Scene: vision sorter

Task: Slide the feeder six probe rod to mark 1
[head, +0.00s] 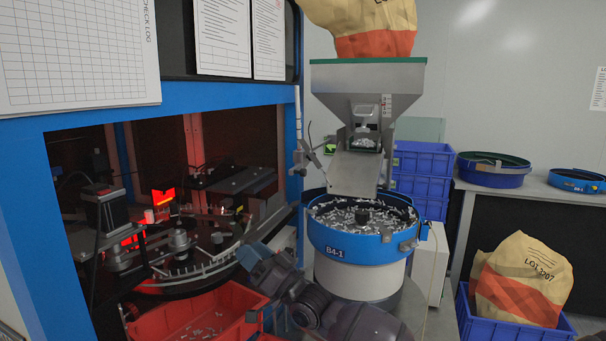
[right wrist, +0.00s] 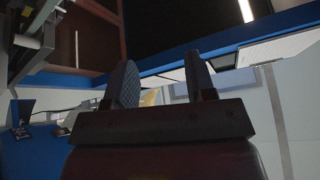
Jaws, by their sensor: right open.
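The feeder bowl (head: 360,245) is blue-rimmed, full of small metal parts and labelled what looks like B4-1. A small bracket with thin rods (head: 313,153) stands at its upper left, beside the blue machine frame. I cannot tell whether one of these is the probe rod, and no mark 1 is readable. My right gripper (head: 252,254) is left of the bowl, in front of the machine opening; its fingers are hard to make out there. In the right wrist view, its two fingers (right wrist: 160,75) are apart with nothing between them. My left gripper is out of view.
A hopper (head: 366,85) with a chute rises over the bowl. A red bin (head: 195,318) with loose parts lies below the machine opening. The blue frame (head: 150,118) borders the left. Blue crates (head: 422,160) and a bagged crate (head: 515,325) stand right.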

